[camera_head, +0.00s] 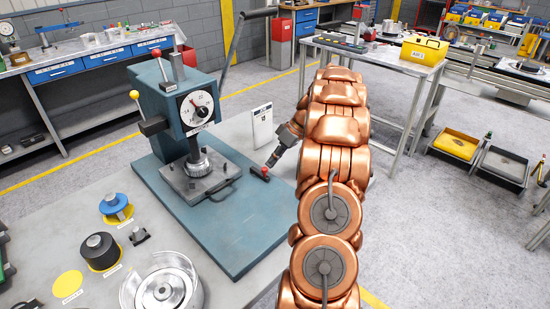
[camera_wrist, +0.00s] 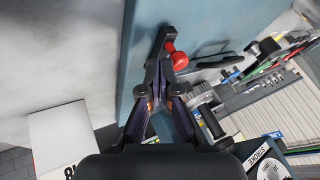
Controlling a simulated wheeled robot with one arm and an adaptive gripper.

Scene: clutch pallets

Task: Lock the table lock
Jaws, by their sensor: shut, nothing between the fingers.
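The table lock appears to be a small black bar with a red knob (camera_head: 264,171) at the right edge of the teal base plate (camera_head: 222,235) of the press. In the wrist view the black bar (camera_wrist: 160,40) and its red knob (camera_wrist: 177,58) are just beyond my fingertips. My gripper (camera_head: 272,165) points down at the lock from the right. In the wrist view my gripper (camera_wrist: 158,68) is shut with nothing held. Its tips overlap the near end of the bar; I cannot tell whether they touch it.
A white box (camera_head: 262,126) stands just behind my gripper.

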